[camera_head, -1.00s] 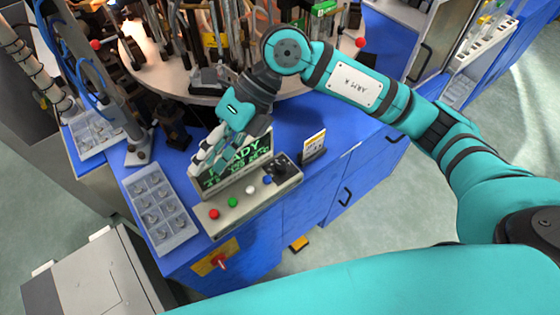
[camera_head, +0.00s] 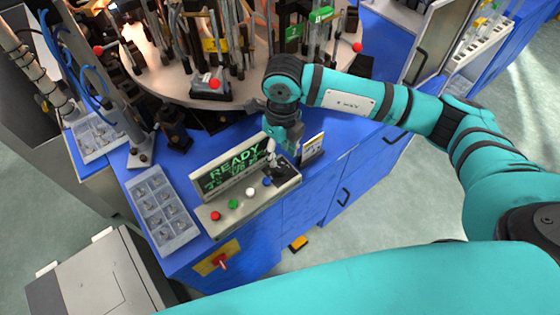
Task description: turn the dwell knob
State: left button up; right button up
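The control panel (camera_head: 238,218) is a beige box on the blue bench. Its dark screen (camera_head: 230,170) shows green text beginning "READY". Red (camera_head: 216,216), green (camera_head: 233,204), white (camera_head: 250,192) and blue (camera_head: 267,182) buttons run along its top. The dark dwell knob area is at the panel's right end, mostly hidden by my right gripper. My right gripper (camera_head: 276,160) points down over that end, its fingers close to the panel. I cannot tell whether they touch or grip the knob. My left gripper is not in view.
A grey compartment tray (camera_head: 165,232) with small parts lies left of the panel. A small upright card holder (camera_head: 312,148) stands close right of my gripper. A round turntable (camera_head: 170,82) with tooling is behind. A red switch (camera_head: 220,262) sits on the bench front.

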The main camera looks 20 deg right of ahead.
aim_at(280, 167)
notch_tip(280, 167, down, 6)
jog(key=shift+a+p, duration=0.1)
jog(key=shift+p, duration=0.3)
jog(key=shift+c, duration=0.5)
grip_shut()
jog(key=n+b, duration=0.1)
jog(key=b, duration=0.1)
jog(key=n+b, duration=0.2)
jog(key=shift+f+b, duration=0.3)
jog(key=shift+b, duration=0.1)
jog(key=shift+r+n+b, duration=0.25)
jog(key=shift+n+b, duration=0.15)
jog(key=shift+n, duration=0.2)
jog(key=shift+r, duration=0.15)
